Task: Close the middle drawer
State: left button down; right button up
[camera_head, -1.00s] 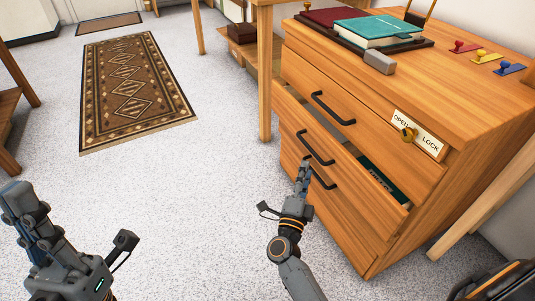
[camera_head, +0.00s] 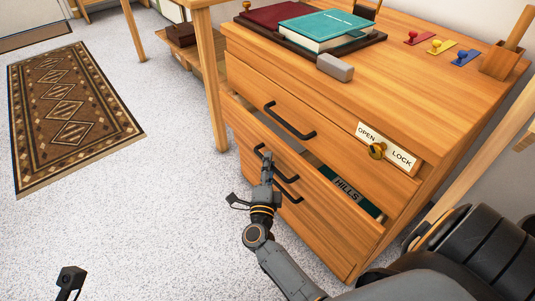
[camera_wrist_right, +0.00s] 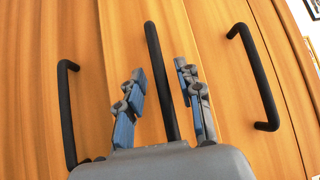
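The middle drawer (camera_head: 335,212) of the wooden cabinet stands partly open, and a dark green item marked HILLS (camera_head: 347,190) shows inside. Its black bar handle (camera_head: 270,155) is partly hidden by my right gripper (camera_head: 267,160). In the right wrist view that handle (camera_wrist_right: 163,90) runs between the two spread fingers of my right gripper (camera_wrist_right: 161,72), with a gap on each side. My left gripper (camera_head: 70,282) shows only as a small piece at the bottom left edge; its fingers cannot be made out.
The top drawer (camera_head: 300,95) is shut and carries an OPEN/LOCK plate with a brass knob (camera_head: 376,150). Books (camera_head: 325,27), a grey block (camera_head: 335,67) and coloured stamps lie on top. A table leg (camera_head: 212,85) stands left of the cabinet.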

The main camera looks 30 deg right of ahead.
aim_at(280, 160)
jog(key=shift+w+d, duration=0.15)
jog(key=shift+r, duration=0.1)
grip_shut()
jog(key=d+p, duration=0.1)
jog(key=d, duration=0.3)
jog(key=shift+w+d, duration=0.15)
jog(key=shift+r, duration=0.1)
